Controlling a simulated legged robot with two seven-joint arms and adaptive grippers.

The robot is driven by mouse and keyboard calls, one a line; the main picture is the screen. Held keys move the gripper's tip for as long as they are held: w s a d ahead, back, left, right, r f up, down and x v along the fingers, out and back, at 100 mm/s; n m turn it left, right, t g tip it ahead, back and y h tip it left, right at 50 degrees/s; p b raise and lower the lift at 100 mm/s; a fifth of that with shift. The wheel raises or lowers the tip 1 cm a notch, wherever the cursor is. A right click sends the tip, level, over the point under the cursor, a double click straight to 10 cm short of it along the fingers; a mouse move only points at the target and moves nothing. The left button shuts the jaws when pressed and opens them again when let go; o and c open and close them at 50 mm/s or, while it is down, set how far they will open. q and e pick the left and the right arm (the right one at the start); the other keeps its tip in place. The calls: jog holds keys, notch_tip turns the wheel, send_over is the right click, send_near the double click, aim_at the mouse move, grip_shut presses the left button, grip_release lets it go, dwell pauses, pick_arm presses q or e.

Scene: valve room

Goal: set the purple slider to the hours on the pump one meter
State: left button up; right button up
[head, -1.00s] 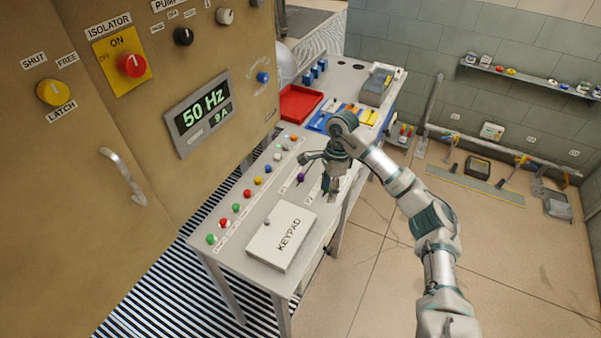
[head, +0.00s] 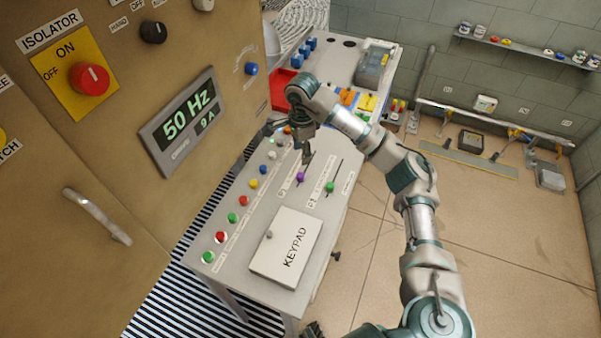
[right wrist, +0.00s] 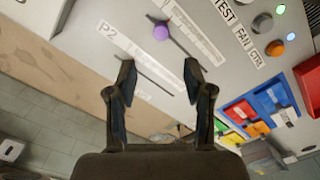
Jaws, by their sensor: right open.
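The purple slider (head: 300,178) is a small round knob on a slot in the grey sloping desk, near the slot's end at the P1 label. It also shows in the right wrist view (right wrist: 161,32). My right gripper (head: 307,157) is above the desk, just beyond the purple knob in the head view. In the right wrist view its two fingers (right wrist: 160,72) are apart with nothing between them, and the knob shows beyond the fingertips. No hours figure is readable on any meter. My left gripper is not clearly seen.
A green slider (head: 330,187) stands on the neighbouring slot. A row of coloured buttons (head: 244,200) runs along the panel side. The keypad box (head: 287,248) is nearer me. The wall display (head: 180,122) reads 50 Hz and 9 A. Coloured trays (right wrist: 250,108) lie beyond.

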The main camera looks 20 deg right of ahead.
aim_at(301, 175)
jog(key=f, duration=1.1)
jog(key=shift+w+a+f, duration=0.1)
jog(key=shift+w+f, duration=0.05)
jog(key=shift+w, duration=0.05)
grip_shut()
